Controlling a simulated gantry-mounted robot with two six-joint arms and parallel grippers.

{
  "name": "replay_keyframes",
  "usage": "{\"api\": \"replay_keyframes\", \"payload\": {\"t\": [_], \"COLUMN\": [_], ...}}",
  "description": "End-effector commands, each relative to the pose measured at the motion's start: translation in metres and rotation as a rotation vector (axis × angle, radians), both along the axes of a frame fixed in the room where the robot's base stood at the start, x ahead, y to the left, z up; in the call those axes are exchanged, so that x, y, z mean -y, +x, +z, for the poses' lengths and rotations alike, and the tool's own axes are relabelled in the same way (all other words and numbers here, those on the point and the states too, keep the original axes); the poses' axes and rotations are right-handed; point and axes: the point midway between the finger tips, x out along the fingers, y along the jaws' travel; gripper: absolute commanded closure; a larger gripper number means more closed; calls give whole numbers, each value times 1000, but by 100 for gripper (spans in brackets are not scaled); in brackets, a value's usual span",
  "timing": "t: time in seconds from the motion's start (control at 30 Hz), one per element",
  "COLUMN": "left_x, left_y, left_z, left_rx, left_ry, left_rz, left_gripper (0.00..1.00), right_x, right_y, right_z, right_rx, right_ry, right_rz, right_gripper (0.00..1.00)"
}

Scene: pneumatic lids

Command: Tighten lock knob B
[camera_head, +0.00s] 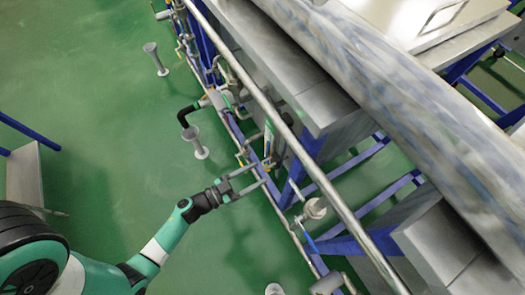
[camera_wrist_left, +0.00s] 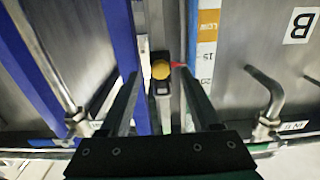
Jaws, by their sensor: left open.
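My left gripper (camera_head: 260,173) reaches from the lower left to the blue-framed machine, with its two fingers apart. Contact with the knob does not show. I cannot tell for certain whether this is lock knob B; a plate marked B (camera_wrist_left: 301,25) is to its right. The knob is too small to make out in the head view. My right gripper is not in view.
A scale strip (camera_wrist_left: 207,40) with orange and white parts is right of the knob. Bent metal handles (camera_wrist_left: 270,95) stand on both sides. A long steel rail (camera_head: 290,140) runs along the machine's near side. Green floor (camera_head: 90,90) is open at left.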

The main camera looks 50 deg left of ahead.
Motion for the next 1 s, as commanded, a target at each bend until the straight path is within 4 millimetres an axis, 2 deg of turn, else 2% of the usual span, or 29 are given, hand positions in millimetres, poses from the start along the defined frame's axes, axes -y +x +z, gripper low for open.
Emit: {"api": "replay_keyframes", "payload": {"t": [0.1, 0.2, 0.5, 0.87, 1.0], "left_x": [2, 3, 3, 3, 3], "left_y": [19, 27, 30, 30, 30], "left_z": [-2, -1, 0, 0, 0], "left_rx": [1, 1, 0, -1, 0], "left_ry": [2, 1, 0, 0, 0], "left_rz": [-3, -1, 1, 1, 1], "left_gripper": [36, 36, 36, 100, 100], "right_x": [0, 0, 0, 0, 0], "right_y": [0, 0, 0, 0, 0], "right_z": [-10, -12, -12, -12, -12], "right_rx": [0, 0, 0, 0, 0], "right_ry": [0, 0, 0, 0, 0], "right_rz": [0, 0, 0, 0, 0], "right_gripper": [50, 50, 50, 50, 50]}}
